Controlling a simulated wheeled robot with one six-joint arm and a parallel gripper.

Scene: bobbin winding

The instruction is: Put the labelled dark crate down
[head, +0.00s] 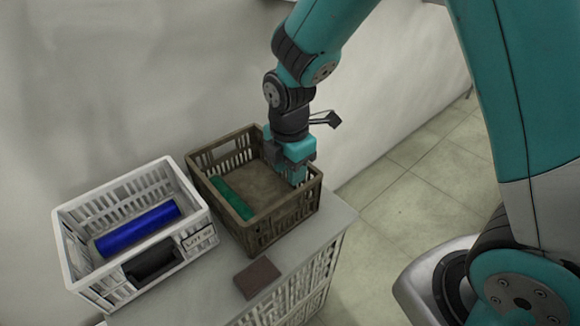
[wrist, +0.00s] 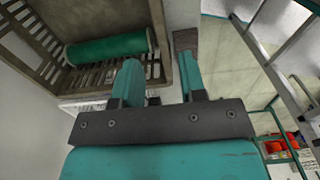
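The dark brown crate (head: 282,222) stands on the light-topped stand, right of a white crate, and appears to rest flat. A green roll (head: 233,198) lies inside it along the left wall; the roll also shows in the wrist view (wrist: 108,46). I see no label on the dark crate's visible sides. My gripper (head: 298,178) points down at its right wall. In the wrist view my gripper's fingers (wrist: 160,76) are apart, one inside the crate and one outside, with the crate wall (wrist: 158,30) between them and gaps showing beside it.
Tiled floor lies to the right.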

